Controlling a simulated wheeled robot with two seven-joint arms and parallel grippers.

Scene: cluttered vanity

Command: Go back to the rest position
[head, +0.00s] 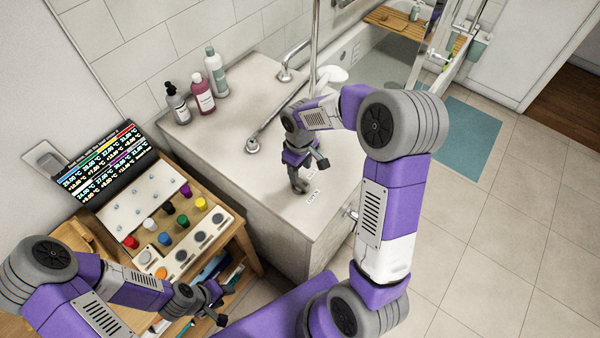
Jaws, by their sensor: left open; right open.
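My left gripper (219,304) is low at the front left, beside the front edge of the wooden stand. Its jaws are open and nothing shows between them. My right gripper (311,176) is over the front part of the pale vanity counter. It points down with its fingers apart, and I see nothing held in it. My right arm arches up and over from the lower middle of the picture. Whether the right fingertips touch the counter is unclear.
A wooden stand (246,241) at the left carries several coloured knobs and a dark display (105,165). Several bottles (202,92) stand at the counter's back left. Floor tiles (480,250) at the right are clear, with a teal mat (455,140) behind.

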